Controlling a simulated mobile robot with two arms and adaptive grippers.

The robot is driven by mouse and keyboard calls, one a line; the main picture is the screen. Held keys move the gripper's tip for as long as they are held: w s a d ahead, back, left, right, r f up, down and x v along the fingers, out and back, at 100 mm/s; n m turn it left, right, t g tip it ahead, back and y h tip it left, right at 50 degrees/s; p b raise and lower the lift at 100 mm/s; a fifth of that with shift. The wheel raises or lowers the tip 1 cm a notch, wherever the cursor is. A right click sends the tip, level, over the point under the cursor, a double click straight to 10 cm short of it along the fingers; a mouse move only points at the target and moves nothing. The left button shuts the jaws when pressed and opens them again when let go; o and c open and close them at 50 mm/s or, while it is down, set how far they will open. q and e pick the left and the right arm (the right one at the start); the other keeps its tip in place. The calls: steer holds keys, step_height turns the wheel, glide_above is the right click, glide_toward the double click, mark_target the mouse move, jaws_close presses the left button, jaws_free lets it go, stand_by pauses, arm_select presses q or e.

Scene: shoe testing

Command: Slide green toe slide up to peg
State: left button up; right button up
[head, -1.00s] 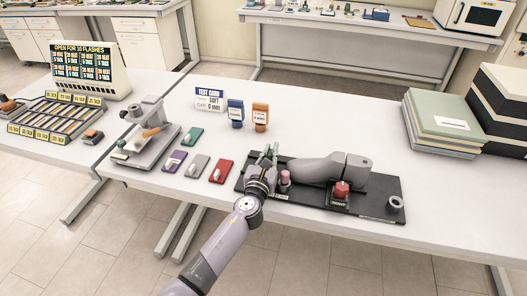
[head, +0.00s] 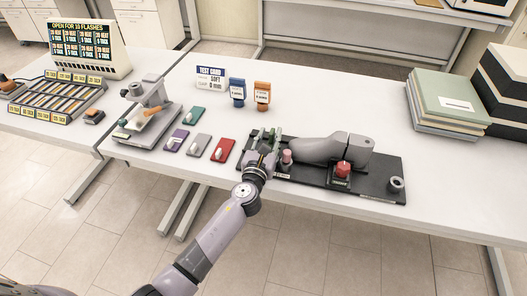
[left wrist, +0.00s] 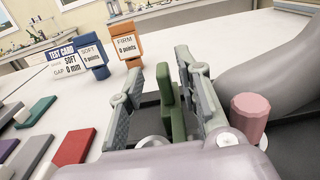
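The green toe slide (left wrist: 167,104) stands upright between the fingers of my left gripper (left wrist: 158,92) in the left wrist view. The gripper is open around it, with the slide closer to the right-hand finger. In the head view my left gripper (head: 265,139) is low over the left end of the black board (head: 372,188). A pink peg (head: 287,158) stands just right of the gripper, and it also shows in the left wrist view (left wrist: 250,116). The slide's foot is partly hidden by the gripper. My right gripper is out of view.
Orange (head: 262,92) and blue (head: 237,90) markers stand behind. Red (head: 222,149), grey and purple plates lie left.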

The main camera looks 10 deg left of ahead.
arm_select(q)
steer(key=s, duration=0.9)
steer(key=shift+s+a, duration=0.15)
steer(key=shift+s, duration=0.1)
